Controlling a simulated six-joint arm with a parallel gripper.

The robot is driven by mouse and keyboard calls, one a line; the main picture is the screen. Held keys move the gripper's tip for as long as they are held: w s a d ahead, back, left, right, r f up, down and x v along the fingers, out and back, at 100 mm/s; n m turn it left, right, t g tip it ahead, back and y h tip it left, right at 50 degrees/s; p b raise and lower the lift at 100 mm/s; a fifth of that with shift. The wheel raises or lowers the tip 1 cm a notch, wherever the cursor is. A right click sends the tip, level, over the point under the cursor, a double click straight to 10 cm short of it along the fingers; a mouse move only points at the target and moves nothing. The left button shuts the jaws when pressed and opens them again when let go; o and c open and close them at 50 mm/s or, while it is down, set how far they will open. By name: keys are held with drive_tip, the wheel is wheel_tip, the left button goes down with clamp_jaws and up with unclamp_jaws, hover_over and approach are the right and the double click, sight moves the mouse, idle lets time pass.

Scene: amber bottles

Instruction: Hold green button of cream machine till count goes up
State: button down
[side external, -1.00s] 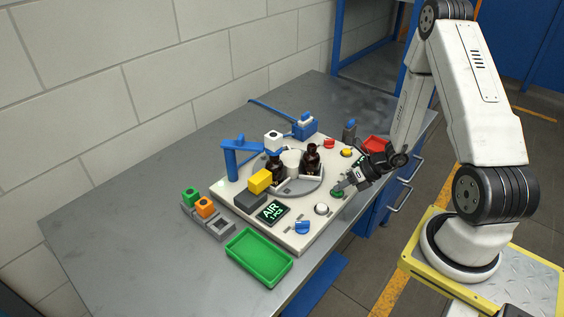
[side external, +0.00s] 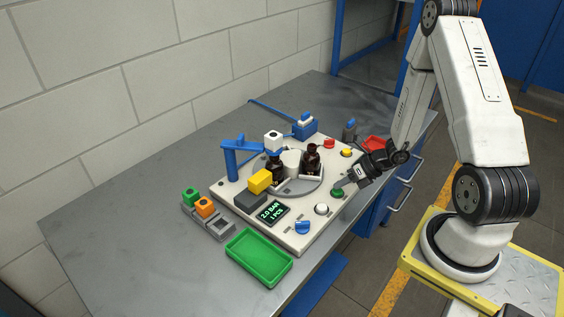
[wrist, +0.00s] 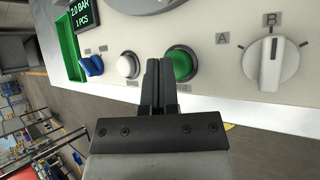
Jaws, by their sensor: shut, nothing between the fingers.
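The cream machine (side external: 305,240) lies flat on the table. Its green button (side external: 337,192) is near the right edge; it shows in the wrist view (wrist: 183,65) with a dark ring. My gripper (side external: 345,184) is shut and empty, its tips just above and beside the green button. In the wrist view the shut fingers (wrist: 161,72) overlap the left side of the button ring; I cannot tell whether they touch it. The display (side external: 270,212) reads "2.0 BAR" and "1 PCS". Two amber bottles (side external: 311,159) stand on the round turntable (side external: 312,185).
A white button (wrist: 127,66) and a blue knob (wrist: 91,65) sit left of the green button. A white selector knob (wrist: 272,62) is on its right. A green tray (side external: 259,258) is in front of the machine. A blue post with an arm (side external: 229,160) stands at the left.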

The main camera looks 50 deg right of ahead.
sight(340, 191)
drive_tip(key=shift+r, duration=0.4)
drive_tip(key=shift+r, duration=0.1)
drive_tip(key=shift+r, duration=2.4)
drive_tip(key=shift+a, duration=0.1)
drive_tip(key=shift+a+r+n, duration=0.15)
drive_tip(key=shift+a+n, duration=0.3)
drive_tip(key=shift+n, duration=0.15)
drive_tip(key=s+a+r+m+g+h, duration=0.1)
drive_tip(key=a+r+m, duration=0.4)
drive_tip(key=m, duration=1.2)
drive_tip(key=s+a+r+m+g+h, duration=0.2)
drive_tip(key=a+m, duration=0.7)
drive_tip(key=m, duration=0.9)
wheel_tip(340, 191, up, 3)
drive_tip(key=shift+a+f+g+h, duration=0.1)
drive_tip(key=shift+a+g+h, duration=0.05)
drive_tip(key=shift+g+h, duration=0.9)
